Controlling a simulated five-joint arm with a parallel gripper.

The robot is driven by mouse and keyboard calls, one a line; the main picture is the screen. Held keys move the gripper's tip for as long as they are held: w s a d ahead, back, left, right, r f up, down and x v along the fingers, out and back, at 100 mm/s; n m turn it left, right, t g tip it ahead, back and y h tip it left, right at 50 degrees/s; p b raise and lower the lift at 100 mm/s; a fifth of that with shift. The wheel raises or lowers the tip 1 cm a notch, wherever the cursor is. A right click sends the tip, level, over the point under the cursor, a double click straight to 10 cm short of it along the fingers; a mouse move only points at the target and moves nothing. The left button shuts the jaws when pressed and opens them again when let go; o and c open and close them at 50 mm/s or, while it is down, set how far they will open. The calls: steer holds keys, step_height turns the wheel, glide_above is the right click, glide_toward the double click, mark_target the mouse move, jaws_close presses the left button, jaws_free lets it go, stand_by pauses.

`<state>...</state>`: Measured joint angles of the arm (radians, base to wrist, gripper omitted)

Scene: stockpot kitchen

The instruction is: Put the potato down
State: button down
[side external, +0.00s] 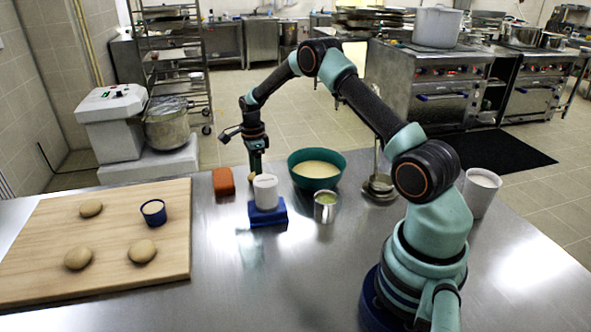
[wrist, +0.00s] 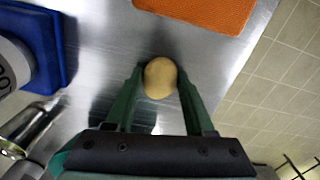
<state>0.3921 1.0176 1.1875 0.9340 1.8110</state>
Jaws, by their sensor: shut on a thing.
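My gripper (side external: 254,172) points down over the far part of the steel counter, behind the white container. It is shut on the potato (wrist: 160,78), a smooth, tan, rounded lump. In the wrist view the potato sits between the two green fingertips (wrist: 159,74). In the side view only a small part of the potato (side external: 252,178) shows, low at the fingertips and partly hidden. I cannot tell whether it touches the counter.
An orange-red block (side external: 223,181) lies left of my gripper. The white container (side external: 265,188) stands on a blue scale (side external: 268,216) in front. A teal bowl (side external: 316,172) and metal cup (side external: 325,208) are right. A wooden board (side external: 115,230) holds several tan lumps and a blue cup (side external: 153,212).

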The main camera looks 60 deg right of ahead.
steer(key=shift+f, duration=0.15)
steer(key=shift+c, duration=1.3)
jaws_free()
